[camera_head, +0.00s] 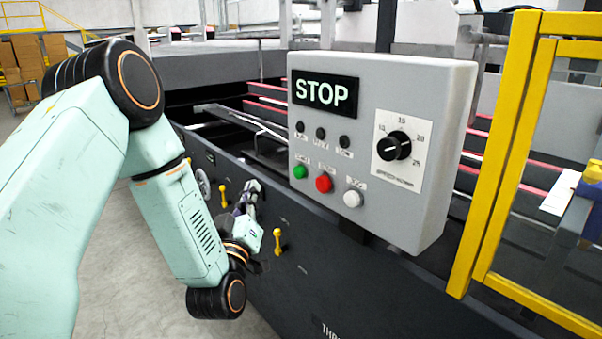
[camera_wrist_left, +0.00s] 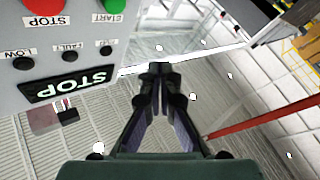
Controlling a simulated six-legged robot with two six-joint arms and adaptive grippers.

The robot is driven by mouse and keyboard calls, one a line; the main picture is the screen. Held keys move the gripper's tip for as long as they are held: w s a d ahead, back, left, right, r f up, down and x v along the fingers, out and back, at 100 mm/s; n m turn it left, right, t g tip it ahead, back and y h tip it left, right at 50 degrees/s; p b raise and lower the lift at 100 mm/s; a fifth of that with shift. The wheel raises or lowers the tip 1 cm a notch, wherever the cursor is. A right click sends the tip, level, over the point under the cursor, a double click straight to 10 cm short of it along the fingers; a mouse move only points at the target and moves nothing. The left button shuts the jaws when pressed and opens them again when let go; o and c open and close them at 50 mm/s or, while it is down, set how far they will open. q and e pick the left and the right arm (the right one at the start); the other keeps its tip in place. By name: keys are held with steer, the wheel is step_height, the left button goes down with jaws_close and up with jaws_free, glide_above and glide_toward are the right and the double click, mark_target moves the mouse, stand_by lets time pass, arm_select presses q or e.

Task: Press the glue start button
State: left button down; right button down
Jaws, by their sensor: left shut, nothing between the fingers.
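A grey control panel (camera_head: 400,80) carries a green button (camera_head: 300,172), a red button (camera_head: 323,183) and a white button (camera_head: 352,198) in a row. In the left wrist view, the panel is upside down; its green button (camera_wrist_left: 110,4) is labelled START and its red button (camera_wrist_left: 43,6) STOP, both cut by the top edge. My left gripper (camera_head: 251,187) is below and left of the green button in the head view, apart from the panel. In the wrist view, its fingertips (camera_wrist_left: 160,68) are together and empty, to the right of the panel. My right gripper is not in view.
The panel also has a STOP display (camera_head: 325,93), dark lamps and a speed knob (camera_head: 394,147). Yellow handles (camera_head: 278,242) stick out of the dark machine side below. A yellow frame (camera_head: 510,150) stands right of the panel. Floor (camera_head: 120,270) shows at left.

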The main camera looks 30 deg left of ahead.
mark_target(299, 172)
arm_select(q)
steer(key=w+d+b, duration=0.3)
steer(key=w+b, duration=0.1)
steer(key=w, duration=0.4)
stand_by(0.4)
stand_by(0.6)
steer(key=shift+w+d, duration=0.1)
steer(key=shift+w, duration=0.1)
stand_by(0.6)
steer(key=shift+w+d, duration=0.1)
steer(key=shift+w, duration=0.15)
